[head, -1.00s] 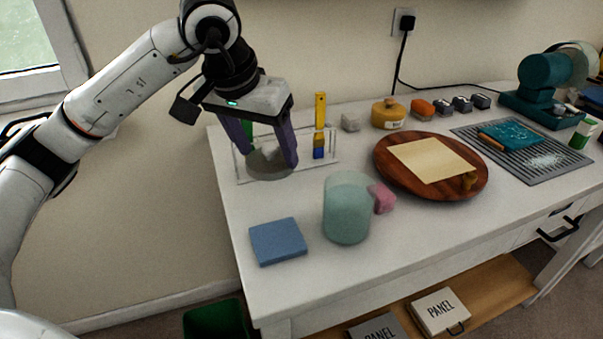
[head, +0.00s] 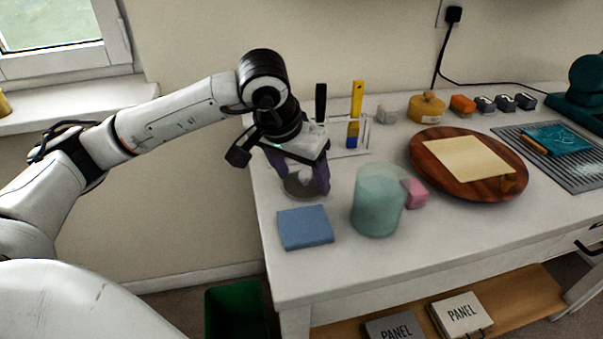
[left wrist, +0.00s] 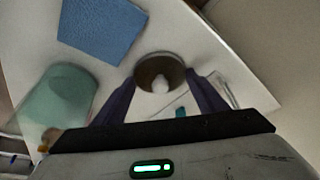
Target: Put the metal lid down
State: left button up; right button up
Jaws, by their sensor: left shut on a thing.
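The metal lid (head: 300,190) is grey and round, and it is between the fingers of my left gripper (head: 303,178), which is shut on it. In the left wrist view the lid (left wrist: 158,66) shows as a dark round disc with a pale knob, with a finger of my left gripper (left wrist: 161,80) on each side. The lid is low at the table's left end, just behind the blue pad (head: 305,228). I cannot tell whether it touches the table. My right gripper is not in view.
A pale green translucent cylinder (head: 377,205) stands right of the lid, with a pink block (head: 414,193) beside it. Behind is a clear rack (head: 352,150) with a yellow-handled tool (head: 356,105). A round wooden board (head: 430,175) lies further right. The white table (head: 345,265) is bare in front.

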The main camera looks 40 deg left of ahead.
pick_arm(q)
jog(key=o, duration=1.1)
jog(key=v, duration=1.2)
jog(key=shift+r+p, duration=0.1)
jog(key=shift+p, duration=0.25)
